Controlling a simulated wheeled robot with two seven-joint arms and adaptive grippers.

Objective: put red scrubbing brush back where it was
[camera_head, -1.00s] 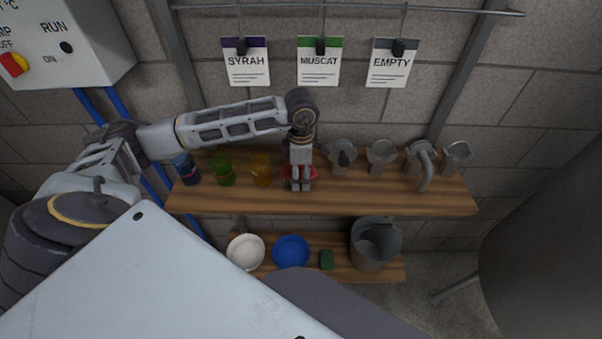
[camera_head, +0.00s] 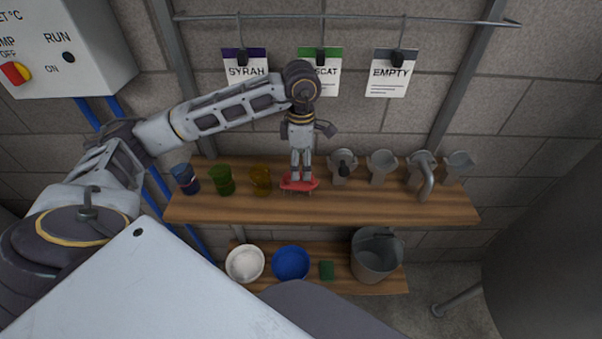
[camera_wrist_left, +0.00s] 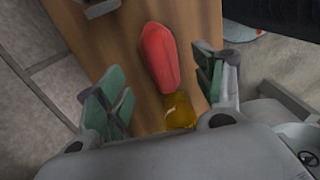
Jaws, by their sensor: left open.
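The red scrubbing brush (camera_head: 312,185) lies on the wooden upper shelf (camera_head: 330,208), between the amber cup (camera_head: 261,181) and a row of grey metal fittings. My left gripper (camera_head: 301,178) points down just above the brush and is open. In the left wrist view the brush (camera_wrist_left: 160,55) lies on the wood ahead of the spread green-padded fingers (camera_wrist_left: 163,88), with nothing held between them. The amber cup (camera_wrist_left: 181,108) shows close to the right finger there. My right gripper is out of view.
A blue cup (camera_head: 185,178) and a green cup (camera_head: 222,180) stand left of the amber cup. The nearest grey fitting (camera_head: 342,166) is right of the brush.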

